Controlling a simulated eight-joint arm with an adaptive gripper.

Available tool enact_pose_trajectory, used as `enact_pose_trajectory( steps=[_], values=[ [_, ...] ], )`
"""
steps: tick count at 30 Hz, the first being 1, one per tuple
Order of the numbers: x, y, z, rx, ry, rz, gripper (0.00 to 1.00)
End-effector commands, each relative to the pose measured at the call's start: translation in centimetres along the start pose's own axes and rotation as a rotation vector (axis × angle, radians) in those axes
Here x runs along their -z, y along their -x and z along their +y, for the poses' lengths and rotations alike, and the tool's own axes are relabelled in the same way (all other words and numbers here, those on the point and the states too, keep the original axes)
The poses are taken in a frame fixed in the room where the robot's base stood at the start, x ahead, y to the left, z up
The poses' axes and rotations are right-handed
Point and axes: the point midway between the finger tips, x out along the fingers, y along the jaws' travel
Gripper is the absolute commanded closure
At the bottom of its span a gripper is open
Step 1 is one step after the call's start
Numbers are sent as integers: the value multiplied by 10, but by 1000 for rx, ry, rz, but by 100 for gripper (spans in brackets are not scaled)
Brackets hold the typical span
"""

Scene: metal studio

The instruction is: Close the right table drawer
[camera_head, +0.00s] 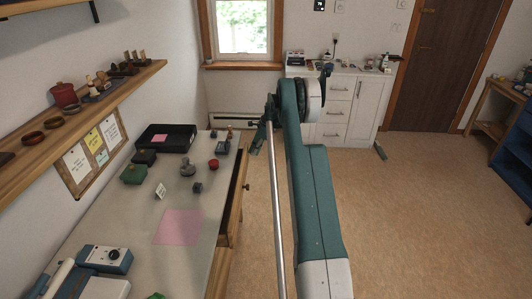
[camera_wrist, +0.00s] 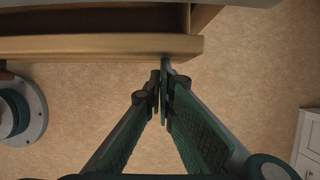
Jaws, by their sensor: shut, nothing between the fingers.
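The wooden table drawer (camera_head: 237,196) stands pulled out from the table's right side in the head view, with a dark knob on its front. In the wrist view its front (camera_wrist: 90,47) runs across the upper part, with a gap behind it. My gripper (camera_wrist: 163,82) is shut and empty. Its fingertips are at the drawer front's lower edge, near the right end. I cannot tell if they touch it. In the head view my gripper (camera_head: 254,140) is near the drawer's far end, partly hidden by my arm.
The grey tabletop (camera_head: 150,210) holds a black tray (camera_head: 167,138), a green box (camera_head: 134,174), a pink mat (camera_head: 178,227) and several small things. White cabinets (camera_head: 350,105) stand at the back. The floor (camera_head: 400,220) to the right is mostly clear.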

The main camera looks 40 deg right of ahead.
Motion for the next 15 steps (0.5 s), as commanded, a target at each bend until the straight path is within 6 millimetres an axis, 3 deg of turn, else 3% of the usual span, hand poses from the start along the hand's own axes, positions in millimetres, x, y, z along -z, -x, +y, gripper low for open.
enact_pose_trajectory(
  steps=[1,6,15],
  values=[
    [-13,-5,0,-1,3,0,100],
    [-40,-16,0,0,2,0,100],
    [-60,-24,0,0,0,-1,100]
  ],
)
